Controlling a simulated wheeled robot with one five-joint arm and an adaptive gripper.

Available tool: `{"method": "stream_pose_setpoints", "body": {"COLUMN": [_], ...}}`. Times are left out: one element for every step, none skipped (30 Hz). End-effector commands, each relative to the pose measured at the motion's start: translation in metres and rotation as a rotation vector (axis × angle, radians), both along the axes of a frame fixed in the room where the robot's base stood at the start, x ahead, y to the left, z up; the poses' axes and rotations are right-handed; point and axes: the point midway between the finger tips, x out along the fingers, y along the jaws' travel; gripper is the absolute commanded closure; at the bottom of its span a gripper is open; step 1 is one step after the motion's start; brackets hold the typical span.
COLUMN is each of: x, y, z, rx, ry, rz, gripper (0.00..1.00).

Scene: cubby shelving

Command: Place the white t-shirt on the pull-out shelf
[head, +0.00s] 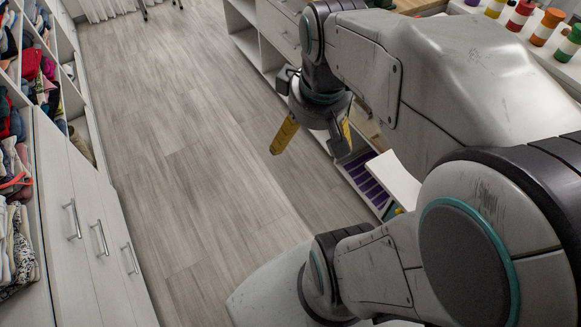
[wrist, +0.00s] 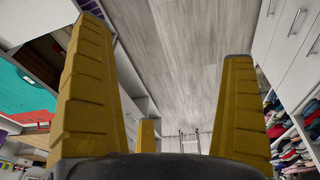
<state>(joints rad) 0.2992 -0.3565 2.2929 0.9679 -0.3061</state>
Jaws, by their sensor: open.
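My gripper (head: 311,146) is open and empty, with its yellow fingers spread above the floor beside the low unit on the right. In the wrist view its fingers (wrist: 164,40) stand wide apart with only floor and furniture between them. I cannot single out a white t-shirt in either view. Folded clothes (head: 18,245), some pale and patterned, are stacked in the left shelving, well away from my gripper. A white flat board (head: 394,180) sticks out of the right-hand unit below my arm. I cannot tell whether it is the pull-out shelf. My arm hides much of that side.
White cabinet fronts with handles (head: 92,235) line the left. A grey wood floor (head: 180,120) runs clear between the two sides. Several coloured jars (head: 520,15) stand on the right-hand top. Clothes cubbies (wrist: 290,145) show at the right of the wrist view.

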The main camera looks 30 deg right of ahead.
Motion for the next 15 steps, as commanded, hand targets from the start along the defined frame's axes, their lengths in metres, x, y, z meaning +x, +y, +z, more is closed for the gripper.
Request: {"method": "stream_pose_setpoints", "body": {"x": [-0.007, -0.011, -0.016, -0.020, -0.023, -0.027, -0.030, -0.032, -0.035, -0.036, -0.038, -0.039, -0.040, -0.041, -0.041], "y": [0.017, 0.025, 0.034, 0.039, 0.044, 0.050, 0.054, 0.057, 0.060, 0.062, 0.063, 0.065, 0.066, 0.067, 0.067], "z": [-0.003, -0.006, -0.008, -0.010, -0.012, -0.014, -0.016, -0.017, -0.019, -0.020, -0.021, -0.022, -0.022, -0.022, -0.023], "rx": [0.009, 0.015, 0.024, 0.029, 0.036, 0.043, 0.047, 0.051, 0.057, 0.060, 0.062, 0.065, 0.067, 0.068, 0.069], "ry": [-0.015, -0.023, -0.033, -0.039, -0.043, -0.050, -0.052, -0.056, -0.060, -0.062, -0.064, -0.067, -0.068, -0.068, -0.069], "rz": [0.015, 0.015, 0.015, 0.015, 0.013, 0.014, 0.013, 0.013, 0.011, 0.011, 0.011, 0.010, 0.009, 0.009, 0.009], "gripper": [0.00, 0.00, 0.00, 0.00, 0.00, 0.00, 0.00, 0.00, 0.00, 0.00, 0.00, 0.00, 0.00, 0.00, 0.00]}}
